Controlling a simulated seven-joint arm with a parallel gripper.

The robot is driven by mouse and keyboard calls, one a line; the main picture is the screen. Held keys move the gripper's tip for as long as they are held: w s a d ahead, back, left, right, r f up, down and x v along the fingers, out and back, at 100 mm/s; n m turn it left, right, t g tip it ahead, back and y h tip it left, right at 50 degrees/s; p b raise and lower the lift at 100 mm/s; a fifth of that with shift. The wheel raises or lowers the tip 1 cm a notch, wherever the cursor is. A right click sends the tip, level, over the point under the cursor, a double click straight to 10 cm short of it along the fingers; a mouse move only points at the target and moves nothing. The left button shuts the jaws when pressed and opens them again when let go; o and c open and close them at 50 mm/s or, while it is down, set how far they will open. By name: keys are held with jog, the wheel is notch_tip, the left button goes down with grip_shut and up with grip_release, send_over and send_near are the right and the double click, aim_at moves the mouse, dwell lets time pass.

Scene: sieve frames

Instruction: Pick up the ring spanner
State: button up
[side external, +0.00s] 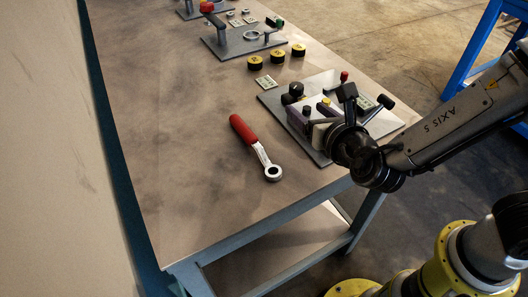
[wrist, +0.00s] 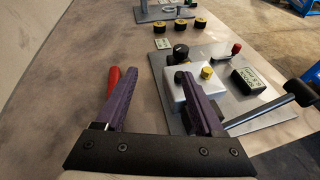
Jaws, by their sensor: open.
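The ring spanner (side external: 258,148) lies flat on the bench top, with a red handle and a silver ring end towards the front edge. In the wrist view only its red handle (wrist: 114,80) shows, partly hidden behind my left finger. My gripper (side external: 305,112) is over the grey plate to the right of the spanner, apart from it. In the wrist view my gripper's purple fingers (wrist: 158,88) are spread wide with nothing held between them.
A grey plate (side external: 272,98) with a white box (wrist: 183,101), knobs and a lever sits under my gripper. Several black-and-yellow cylinders (side external: 278,56) stand behind it. Another fixture plate (side external: 236,46) is further back. The bench (side external: 185,130) left of the spanner is clear.

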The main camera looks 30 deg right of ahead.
aim_at(255, 143)
jog(key=s+a+f+n+y, duration=0.1)
jog(key=a+f, duration=0.1)
jog(key=s+a+f+n+y, duration=0.1)
jog(key=s+a+f, duration=0.1)
jog(key=a, duration=0.1)
jog(key=s+a+f+n, duration=0.1)
jog(key=a+f+n, duration=0.1)
jog(key=a, duration=0.1)
jog(key=shift+s+y, duration=0.35)
jog(key=shift+y, duration=0.05)
jog(key=shift+a+f, duration=0.1)
jog(key=shift+a, duration=0.15)
jog(key=x, duration=1.3)
jog(key=shift+w+a+f, duration=0.1)
jog(key=shift+a+f, duration=0.1)
jog(key=shift+f, duration=0.05)
grip_shut()
